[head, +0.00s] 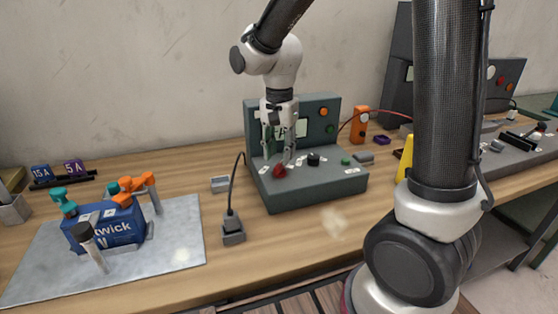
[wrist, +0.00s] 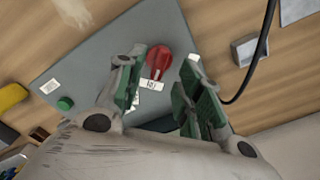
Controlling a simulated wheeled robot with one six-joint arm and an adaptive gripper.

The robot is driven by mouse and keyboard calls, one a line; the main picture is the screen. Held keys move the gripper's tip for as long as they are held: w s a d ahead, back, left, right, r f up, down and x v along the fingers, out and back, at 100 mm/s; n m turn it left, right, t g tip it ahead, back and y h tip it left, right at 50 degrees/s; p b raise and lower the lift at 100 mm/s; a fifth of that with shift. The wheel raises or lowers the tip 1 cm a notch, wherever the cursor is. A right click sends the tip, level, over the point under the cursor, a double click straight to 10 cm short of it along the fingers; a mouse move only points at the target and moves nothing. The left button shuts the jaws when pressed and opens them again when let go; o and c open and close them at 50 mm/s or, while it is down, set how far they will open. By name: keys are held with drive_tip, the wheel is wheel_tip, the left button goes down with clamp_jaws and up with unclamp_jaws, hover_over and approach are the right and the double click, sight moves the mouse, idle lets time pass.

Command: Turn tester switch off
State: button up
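The tester (head: 315,190) is a grey-green box with a sloped front panel and an upright back panel, standing on the wooden bench. A red rotary switch (head: 279,170) sits at the left of its front panel. In the wrist view the red switch (wrist: 158,60) lies just beyond and between the two fingertips, with a white label below it. My gripper (head: 280,155) points down over the left part of the panel. In the wrist view its green-padded fingers (wrist: 160,85) are spread apart with nothing between the pads. Whether a fingertip touches the switch cannot be told.
A black knob (head: 313,159) and a green button (head: 345,161) sit right of the switch. A black cable runs from the tester to a plug block (head: 232,232). A blue box (head: 108,228) stands on a grey mat (head: 180,245) at left. An orange meter (head: 360,125) stands behind right.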

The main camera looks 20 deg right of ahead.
sight(279, 163)
drive_tip(key=shift+f, duration=1.55)
clamp_jaws()
